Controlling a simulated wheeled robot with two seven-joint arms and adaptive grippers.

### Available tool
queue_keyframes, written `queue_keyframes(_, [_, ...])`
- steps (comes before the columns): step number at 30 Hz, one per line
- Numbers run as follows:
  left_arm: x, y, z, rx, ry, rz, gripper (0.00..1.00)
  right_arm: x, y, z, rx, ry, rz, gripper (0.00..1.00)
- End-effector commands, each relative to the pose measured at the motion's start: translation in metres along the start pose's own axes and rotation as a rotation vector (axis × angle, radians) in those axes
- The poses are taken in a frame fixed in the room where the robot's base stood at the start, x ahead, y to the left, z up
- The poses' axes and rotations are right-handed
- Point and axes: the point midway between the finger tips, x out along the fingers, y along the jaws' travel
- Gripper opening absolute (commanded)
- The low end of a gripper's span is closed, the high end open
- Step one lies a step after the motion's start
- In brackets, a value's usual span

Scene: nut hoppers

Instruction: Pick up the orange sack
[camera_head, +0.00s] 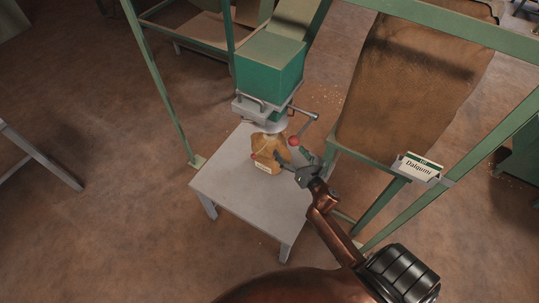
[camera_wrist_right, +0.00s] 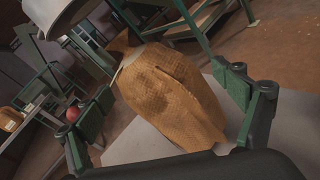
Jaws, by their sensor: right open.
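The orange sack (camera_head: 268,150) stands on a small grey table (camera_head: 222,184), under the spout of a green hopper (camera_head: 270,62). A pale label shows low on its front. My right gripper (camera_head: 292,162) is just to the right of the sack, with its fingers towards it. In the right wrist view the sack (camera_wrist_right: 168,95) fills the middle, tilted in the picture, between the two spread green fingers (camera_wrist_right: 170,88). The gripper is open; I cannot tell whether a finger touches the sack. My left gripper is not in view.
A lever with a red knob (camera_head: 294,141) sticks out from the hopper close above my right gripper. Green frame posts (camera_head: 160,85) stand around the table. A sign (camera_head: 419,167) and a large brown sheet (camera_head: 410,85) are at the right. The table's left part is clear.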

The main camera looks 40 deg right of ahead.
Motion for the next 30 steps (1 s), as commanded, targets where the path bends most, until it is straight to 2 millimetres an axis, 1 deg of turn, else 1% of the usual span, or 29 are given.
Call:
queue_keyframes(1, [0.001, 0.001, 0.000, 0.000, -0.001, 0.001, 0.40, 0.008, 0.009, 0.005, -0.107, -0.021, 0.044, 0.88])
queue_keyframes(3, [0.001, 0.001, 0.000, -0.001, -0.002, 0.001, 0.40, 0.014, 0.020, 0.012, -0.235, -0.049, 0.095, 0.88])
queue_keyframes(7, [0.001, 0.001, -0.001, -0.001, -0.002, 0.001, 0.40, 0.021, 0.032, 0.018, -0.367, -0.080, 0.147, 0.88])
queue_keyframes(10, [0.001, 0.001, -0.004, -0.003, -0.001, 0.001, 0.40, 0.030, 0.036, 0.019, -0.395, -0.088, 0.159, 0.88])
queue_keyframes(17, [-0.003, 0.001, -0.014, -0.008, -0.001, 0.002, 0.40, 0.054, 0.040, 0.020, -0.393, -0.087, 0.158, 0.88])
queue_keyframes(24, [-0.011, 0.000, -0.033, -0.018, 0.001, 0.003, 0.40, 0.088, 0.044, 0.021, -0.392, -0.087, 0.158, 0.88])
queue_keyframes(27, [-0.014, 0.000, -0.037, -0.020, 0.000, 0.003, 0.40, 0.096, 0.045, 0.022, -0.390, -0.085, 0.156, 0.88])
queue_keyframes(30, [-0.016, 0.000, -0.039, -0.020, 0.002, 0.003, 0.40, 0.098, 0.046, 0.023, -0.390, -0.085, 0.156, 0.88])
